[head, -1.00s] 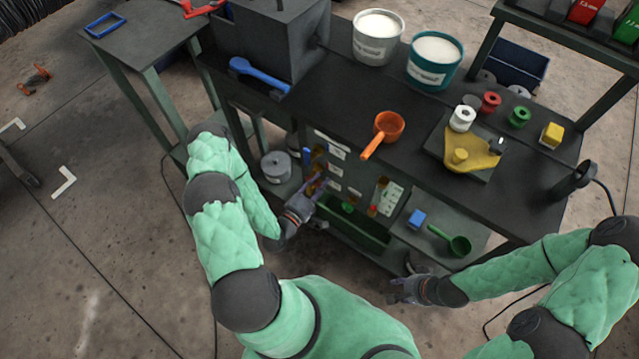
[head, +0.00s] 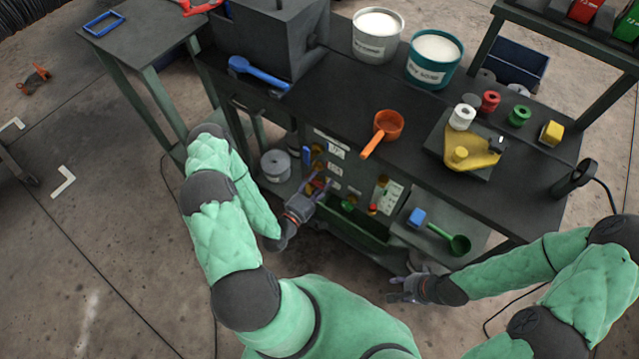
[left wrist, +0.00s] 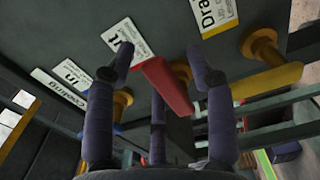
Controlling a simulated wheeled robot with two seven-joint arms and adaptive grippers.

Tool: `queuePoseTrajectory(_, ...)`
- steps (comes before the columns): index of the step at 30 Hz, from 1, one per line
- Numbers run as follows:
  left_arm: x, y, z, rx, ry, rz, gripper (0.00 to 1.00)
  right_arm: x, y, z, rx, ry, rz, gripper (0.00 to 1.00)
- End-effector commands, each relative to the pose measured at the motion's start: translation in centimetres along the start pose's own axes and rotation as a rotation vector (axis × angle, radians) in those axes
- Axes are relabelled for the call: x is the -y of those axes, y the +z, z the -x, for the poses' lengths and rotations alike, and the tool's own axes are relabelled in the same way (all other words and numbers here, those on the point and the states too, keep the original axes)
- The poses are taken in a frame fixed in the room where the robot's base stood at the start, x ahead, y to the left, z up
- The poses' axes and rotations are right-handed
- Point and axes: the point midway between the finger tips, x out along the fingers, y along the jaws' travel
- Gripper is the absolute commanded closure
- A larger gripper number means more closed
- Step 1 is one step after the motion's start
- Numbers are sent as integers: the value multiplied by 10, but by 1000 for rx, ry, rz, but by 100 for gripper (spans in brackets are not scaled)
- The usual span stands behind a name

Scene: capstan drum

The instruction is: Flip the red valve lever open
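The red valve lever (left wrist: 165,88) shows in the left wrist view as a flat red handle on the valve panel, slanting from upper left to lower right. It also shows small in the head view (head: 318,184). My left gripper (left wrist: 156,68) is open, with one finger on each side of the lever and the third finger below it. Whether any finger touches the lever I cannot tell. In the head view my left gripper (head: 310,194) is at the front of the panel. My right gripper (head: 398,289) is open and empty, low in front of the bench.
A yellow lever (left wrist: 268,80) is mounted to the right of the red one, by a label starting "Dra". A blue lever (head: 306,154) is further left on the panel.

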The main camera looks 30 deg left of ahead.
Motion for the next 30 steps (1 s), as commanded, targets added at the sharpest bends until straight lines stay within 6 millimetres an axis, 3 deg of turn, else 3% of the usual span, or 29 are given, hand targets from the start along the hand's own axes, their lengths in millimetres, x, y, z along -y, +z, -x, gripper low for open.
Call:
queuePoseTrajectory(8, 0, 0, 0, 0, 1, 2, 43, 0, 0, 0, 0, 0, 0, 60)
queuePoseTrajectory(13, 0, 0, 11, -1, -1, 4, 43, 0, 0, 0, 0, 0, 0, 60)
queuePoseTrajectory(30, 0, -1, 91, -5, 0, 2, 43, 0, 0, 0, 0, 0, 0, 60)
